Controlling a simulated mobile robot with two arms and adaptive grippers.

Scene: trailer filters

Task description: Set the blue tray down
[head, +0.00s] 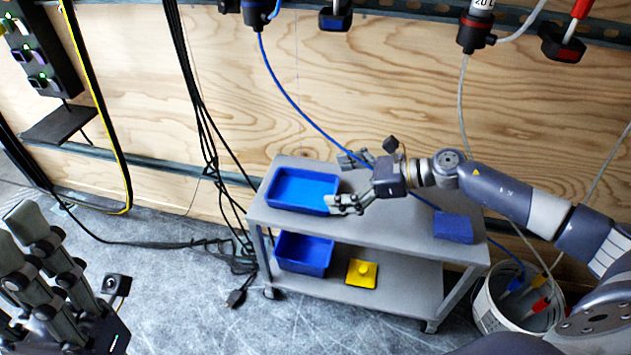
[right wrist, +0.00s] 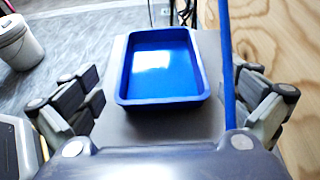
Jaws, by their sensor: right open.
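The blue tray (head: 303,190) rests on the left end of the grey cart's top shelf (head: 375,222). It is empty and upright, and it fills the middle of the right wrist view (right wrist: 162,65). My right gripper (head: 347,180) is open at the tray's right end. In the right wrist view its fingers (right wrist: 168,100) are spread wide to either side of the tray's near end, apart from its walls. My left gripper (head: 45,255) is at the lower left of the head view, over the floor and far from the cart, with its fingers spread apart and nothing between them.
On the lower shelf are another blue bin (head: 303,253) and a yellow object (head: 361,272). A blue block (head: 453,228) lies at the top shelf's right end. A white bucket (head: 518,310) stands right of the cart. A blue hose (head: 300,108) hangs close behind my right gripper.

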